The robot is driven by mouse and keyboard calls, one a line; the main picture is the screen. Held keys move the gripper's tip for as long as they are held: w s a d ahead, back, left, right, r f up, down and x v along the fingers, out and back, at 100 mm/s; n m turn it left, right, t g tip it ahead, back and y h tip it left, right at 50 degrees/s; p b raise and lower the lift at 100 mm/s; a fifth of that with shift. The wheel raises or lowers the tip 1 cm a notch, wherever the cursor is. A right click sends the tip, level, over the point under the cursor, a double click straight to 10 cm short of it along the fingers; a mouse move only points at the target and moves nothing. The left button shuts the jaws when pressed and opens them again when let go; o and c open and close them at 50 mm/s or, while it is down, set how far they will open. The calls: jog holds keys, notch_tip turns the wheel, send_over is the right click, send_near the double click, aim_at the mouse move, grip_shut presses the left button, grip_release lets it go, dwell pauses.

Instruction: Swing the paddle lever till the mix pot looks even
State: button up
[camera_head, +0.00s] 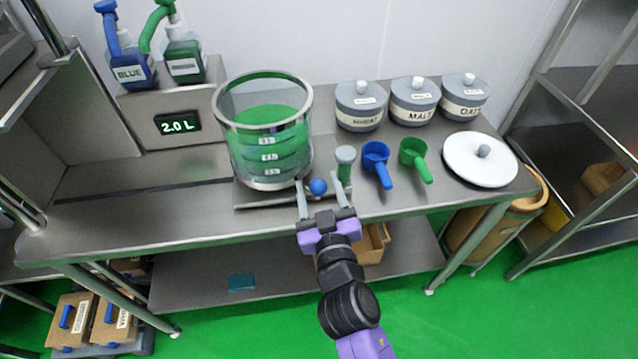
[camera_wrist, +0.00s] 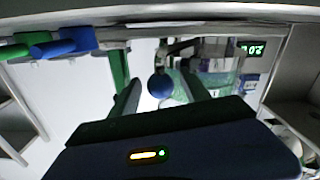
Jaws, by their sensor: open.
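The mix pot (camera_head: 297,150) is a clear, marked vessel with a metal rim, standing on the counter. Its content is bright green on top, with darker green bands through the wall; I cannot tell whether it is even. The paddle lever's blue ball knob (camera_head: 318,187) sits at the pot's front right, and also shows in the wrist view (camera_wrist: 160,86). Its arm is mostly hidden in the head view. My gripper (camera_head: 321,184) is open, with one finger on each side of the knob. I see no clear contact between fingers and knob.
A green-and-grey cylinder (camera_head: 345,172) stands close beside the right finger. A blue scoop (camera_head: 375,154), a green scoop (camera_head: 413,150) and a white lid (camera_head: 470,168) lie further right. Lidded jars stand behind. A display (camera_head: 178,123) reads 2.0 L. The counter left of the pot is clear.

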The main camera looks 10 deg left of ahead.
jog(key=shift+w, duration=0.15)
grip_shut()
dwell(1.4)
